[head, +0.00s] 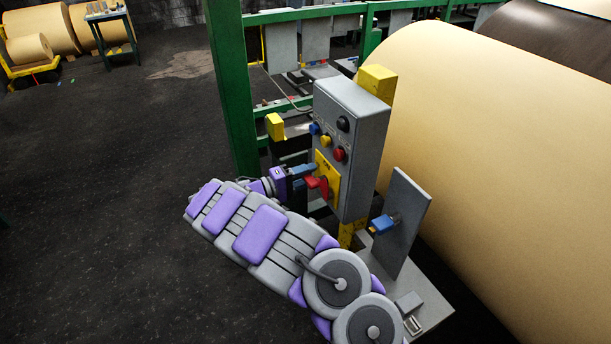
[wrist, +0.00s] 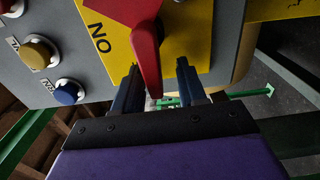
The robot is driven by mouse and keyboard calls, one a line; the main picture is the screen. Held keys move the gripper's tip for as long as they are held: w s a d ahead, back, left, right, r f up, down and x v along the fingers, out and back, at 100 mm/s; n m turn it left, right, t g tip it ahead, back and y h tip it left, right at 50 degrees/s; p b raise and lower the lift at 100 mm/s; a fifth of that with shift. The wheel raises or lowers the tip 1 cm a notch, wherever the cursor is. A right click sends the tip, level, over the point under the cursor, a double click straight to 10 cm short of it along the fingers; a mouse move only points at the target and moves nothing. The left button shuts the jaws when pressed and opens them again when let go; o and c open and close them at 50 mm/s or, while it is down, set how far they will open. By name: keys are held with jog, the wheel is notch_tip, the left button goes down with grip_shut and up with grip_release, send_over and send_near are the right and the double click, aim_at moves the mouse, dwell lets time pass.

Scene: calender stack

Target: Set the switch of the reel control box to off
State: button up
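The grey reel control box (head: 350,150) stands on a yellow post and carries a yellow switch plate (head: 331,182) on its lower front. The red switch handle (head: 318,185) sits on this plate. In the wrist view the red handle (wrist: 147,55) points down toward my gripper (wrist: 159,86), with its tip between the two dark fingers. Gaps show on both sides of the tip, so the fingers are open around it. The letters "ON" show left of the handle, upside down; no off label is readable. In the head view my gripper (head: 306,172) reaches the plate from the left.
Blue, yellow, red and black controls sit above the plate; a yellow button (wrist: 38,53) and a blue button (wrist: 68,92) show in the wrist view. A grey panel (head: 403,220) stands right of the box. A large tan roll (head: 500,150) lies behind. Open floor is at left.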

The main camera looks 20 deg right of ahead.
jog(key=shift+a, duration=0.2)
jog(key=a+p, duration=0.1)
jog(key=a, duration=1.6)
jog(key=shift+s, duration=0.25)
jog(key=shift+a, duration=0.1)
jog(key=s+d+r+m+g+y, duration=0.2)
jog(key=s+d+r+g, duration=0.3)
jog(key=s+d+r, duration=0.45)
jog(key=s+d+r+m+g+y+b, duration=0.1)
jog(key=s+d+r+y, duration=0.15)
jog(key=s, duration=0.35)
jog(key=s+d+r+y, duration=0.1)
jog(key=s+d+y, duration=0.2)
jog(key=s, duration=0.2)
jog(key=s+a+f+t+y, duration=0.1)
jog(key=s+a+f+y, duration=0.1)
jog(key=s, duration=0.5)
jog(key=s+a+f+n+t+y, duration=0.1)
jog(key=s+a+f+y, duration=0.1)
jog(key=s+a+y, duration=0.3)
jog(key=s+a+f+n+t+y+b, duration=0.1)
jog(key=s+a+f+y, duration=0.1)
jog(key=s+a, duration=0.5)
jog(key=s+y, duration=0.1)
jog(key=s, duration=0.3)
jog(key=shift+a+f+t, duration=0.15)
jog(key=shift+f+t, duration=0.1)
jog(key=shift+t, duration=0.05)
